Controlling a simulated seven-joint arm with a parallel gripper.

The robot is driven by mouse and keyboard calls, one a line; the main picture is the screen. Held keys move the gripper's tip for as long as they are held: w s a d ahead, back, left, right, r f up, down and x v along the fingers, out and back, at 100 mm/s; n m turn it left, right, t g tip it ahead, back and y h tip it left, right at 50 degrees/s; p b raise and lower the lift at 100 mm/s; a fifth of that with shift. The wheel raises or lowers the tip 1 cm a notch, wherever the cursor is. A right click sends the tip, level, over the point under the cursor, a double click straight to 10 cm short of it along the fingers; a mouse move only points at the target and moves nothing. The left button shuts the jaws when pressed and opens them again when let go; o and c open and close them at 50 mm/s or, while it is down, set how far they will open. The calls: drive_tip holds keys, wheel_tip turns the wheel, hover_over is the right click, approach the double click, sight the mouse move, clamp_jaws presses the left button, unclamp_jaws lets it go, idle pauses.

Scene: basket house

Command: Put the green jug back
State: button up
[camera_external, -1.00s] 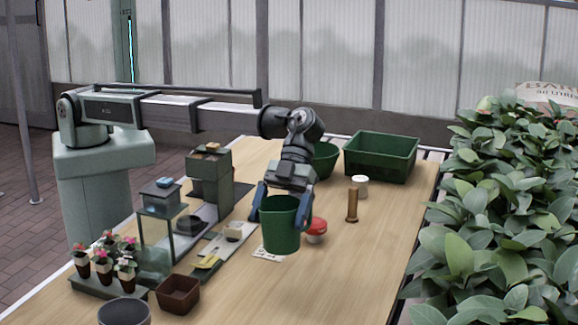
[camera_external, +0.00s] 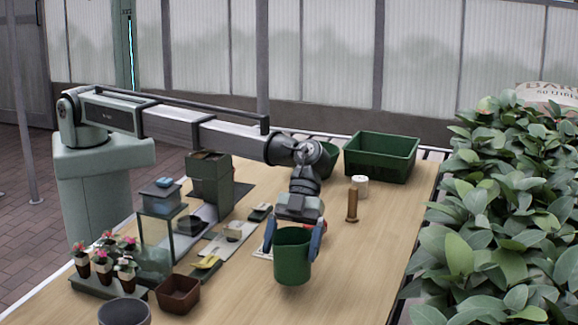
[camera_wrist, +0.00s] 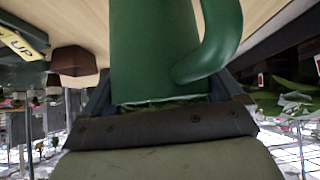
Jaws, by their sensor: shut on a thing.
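The green jug (camera_external: 292,258) is upright in my gripper (camera_external: 294,238), in front of the middle of the table in the external view. The blue-tipped fingers sit on its left and right sides near the rim. In the wrist view the jug (camera_wrist: 152,50) fills the centre, with its curved handle (camera_wrist: 215,45) to the right. The jug appears to be held above the table, but the exact gap under it is hard to tell.
A green bin (camera_external: 381,157) and a green bowl (camera_external: 326,160) stand at the back. A brown pot (camera_external: 178,294), grey pot (camera_external: 124,312) and potted flowers (camera_external: 103,262) are front left. The front right tabletop is clear.

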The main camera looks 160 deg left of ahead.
sight(287, 275)
drive_tip(key=shift+f, duration=1.4)
drive_tip(key=shift+f, duration=0.15)
drive_tip(key=o, duration=0.9)
drive_tip(key=shift+o, duration=0.2)
drive_tip(key=shift+r, duration=0.25)
drive_tip(key=v, duration=1.2)
